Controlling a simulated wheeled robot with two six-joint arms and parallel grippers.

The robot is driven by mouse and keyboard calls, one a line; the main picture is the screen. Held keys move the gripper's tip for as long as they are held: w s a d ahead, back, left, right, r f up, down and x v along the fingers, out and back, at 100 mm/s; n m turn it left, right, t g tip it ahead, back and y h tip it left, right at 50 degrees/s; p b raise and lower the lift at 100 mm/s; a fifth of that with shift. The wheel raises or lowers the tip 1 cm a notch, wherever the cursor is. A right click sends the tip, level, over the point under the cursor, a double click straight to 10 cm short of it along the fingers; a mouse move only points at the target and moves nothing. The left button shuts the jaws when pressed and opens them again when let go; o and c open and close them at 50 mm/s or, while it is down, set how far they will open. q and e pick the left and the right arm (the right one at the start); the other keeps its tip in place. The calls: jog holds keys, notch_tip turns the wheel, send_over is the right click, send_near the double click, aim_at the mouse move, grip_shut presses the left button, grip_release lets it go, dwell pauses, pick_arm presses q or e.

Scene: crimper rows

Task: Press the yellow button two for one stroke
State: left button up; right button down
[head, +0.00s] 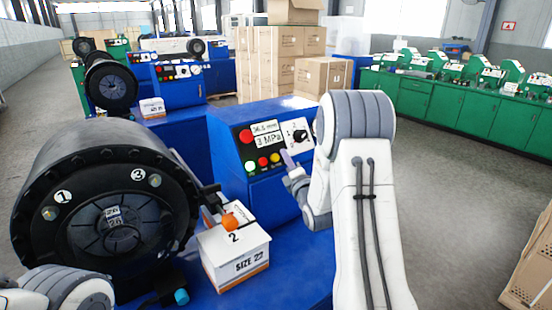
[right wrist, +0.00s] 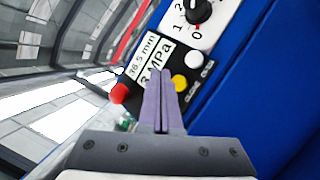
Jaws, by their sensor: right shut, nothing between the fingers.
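The yellow button (head: 275,158) is on the sloped dark panel of the blue control box, right of a small red button (head: 263,161) and a green one (head: 250,166). In the right wrist view the yellow button (right wrist: 180,83) shows just right of my fingertips. My right gripper (head: 286,157) is shut and empty, its tips over the panel beside the yellow button. It also shows in the right wrist view (right wrist: 160,73). I cannot tell whether the tips touch the panel. Part of my left arm shows at the lower left, its gripper out of view.
A large red button (head: 246,136), a "3 MPa" display (head: 268,140) and a black dial (head: 300,136) share the panel. A white button (right wrist: 193,61) is beside the yellow one. A "SIZE 22" box (head: 236,262) and the black crimper head (head: 105,190) stand left.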

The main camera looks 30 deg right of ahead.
jog(key=shift+s+d+r, duration=0.1)
jog(key=shift+s+r, duration=0.55)
jog(key=shift+s, duration=0.3)
dwell(0.6)
